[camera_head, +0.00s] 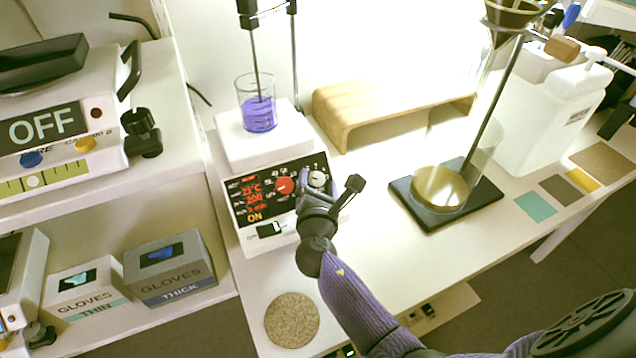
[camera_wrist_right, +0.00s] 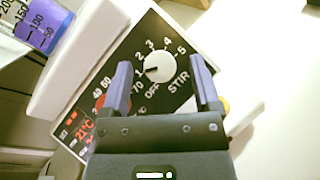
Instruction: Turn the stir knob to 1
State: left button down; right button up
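The stir knob (camera_wrist_right: 158,67) is a round white knob on the black panel of the hotplate stirrer (camera_head: 262,147), with numbers 1 to 5 and OFF around it. Its small dark mark points left in the right wrist view, toward the 1 side. The knob also shows in the head view (camera_head: 317,178). My right gripper (camera_wrist_right: 160,62) is open, its two purple-grey fingers on either side of the knob with gaps visible; contact cannot be told. The right gripper also shows in the head view (camera_head: 328,192). My left gripper is out of view.
A beaker of purple liquid (camera_head: 258,112) stands on the stirrer. The red heat knob (camera_head: 285,186) is close left of the stir knob. A wooden stand (camera_head: 345,118) and a black-based stand (camera_head: 400,190) are to the right. A cork mat (camera_head: 292,320) lies in front.

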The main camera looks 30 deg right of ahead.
jog(key=shift+s, duration=0.15)
jog(key=p+v, duration=0.2)
jog(key=v, duration=0.7)
jog(key=shift+s+a, duration=0.25)
